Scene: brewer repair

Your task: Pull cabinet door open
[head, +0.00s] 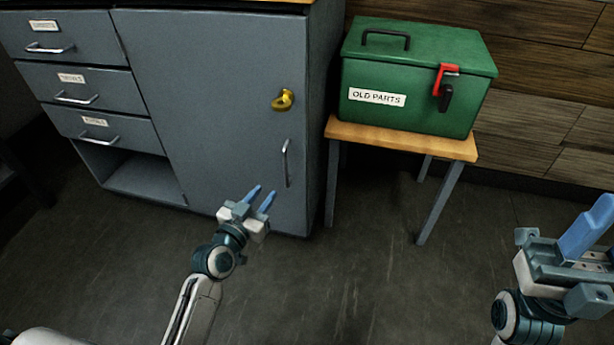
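The grey cabinet door (220,120) is shut at the left of centre in the head view. It has a thin vertical metal handle (286,163) low near its right edge and a yellow latch or knob (283,100) above that. My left gripper (261,195) is open, its two blue fingers apart with nothing between them. It is in front of the door, a little left of and below the handle, apart from it. My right gripper (587,232) is at the lower right, far from the door. It is partly cut off by the frame edge, so its opening is unclear.
Drawers with handles (75,98) and an open lower shelf (145,180) are left of the door. A green box (415,85) labelled OLD PARTS, with a red latch, stands on a small wooden table (400,140) right of the cabinet. The dark floor (330,290) in front is clear.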

